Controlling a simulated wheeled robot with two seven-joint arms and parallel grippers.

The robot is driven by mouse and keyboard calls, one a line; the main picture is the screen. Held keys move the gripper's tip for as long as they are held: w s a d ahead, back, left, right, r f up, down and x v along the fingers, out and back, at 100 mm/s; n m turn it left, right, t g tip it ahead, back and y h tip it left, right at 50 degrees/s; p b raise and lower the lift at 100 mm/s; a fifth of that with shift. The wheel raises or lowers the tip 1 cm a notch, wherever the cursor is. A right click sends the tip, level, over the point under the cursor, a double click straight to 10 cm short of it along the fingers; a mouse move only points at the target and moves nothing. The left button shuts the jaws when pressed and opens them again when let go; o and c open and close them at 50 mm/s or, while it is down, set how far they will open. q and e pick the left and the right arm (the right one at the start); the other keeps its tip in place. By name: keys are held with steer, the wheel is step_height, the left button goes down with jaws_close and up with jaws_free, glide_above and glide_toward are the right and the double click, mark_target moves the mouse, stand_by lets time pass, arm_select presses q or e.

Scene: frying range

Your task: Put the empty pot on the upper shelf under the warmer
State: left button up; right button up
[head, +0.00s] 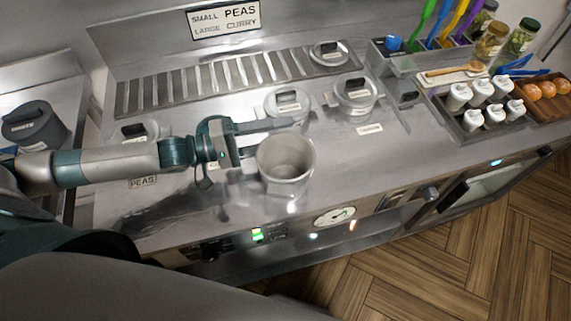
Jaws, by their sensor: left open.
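The empty pot (286,168) is a light grey, open cylinder standing upright on the steel worktop near its front edge. No lid is on it, and its inside looks bare. My left gripper (268,133) reaches in from the left and is open. One finger extends along the pot's far-left rim; the other finger is hard to make out. I cannot tell whether the gripper touches the pot. My right gripper is not in view. I cannot make out the warmer or its upper shelf for certain.
Lidded pots stand behind (287,103), at the back right (356,95) and behind my left arm (139,130). A slatted grille (215,80) runs along the back. White bottles (480,100) and a utensil holder (410,58) are at the right. The worktop front right of the pot is clear.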

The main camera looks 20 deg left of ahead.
mark_target(301, 131)
arm_select(q)
steer(key=shift+w+d+r+p, duration=0.15)
steer(key=shift+w+d+p, duration=0.15)
steer(key=shift+d+p, duration=0.2)
steer(key=p+x, duration=0.1)
steer(key=x, duration=0.2)
steer(key=shift+p, duration=0.3)
steer(key=shift+w+d, duration=0.25)
steer(key=shift+d, duration=0.2)
steer(key=shift+f, duration=0.25)
steer(key=shift+c, duration=0.3)
jaws_close()
steer(key=shift+r, duration=0.15)
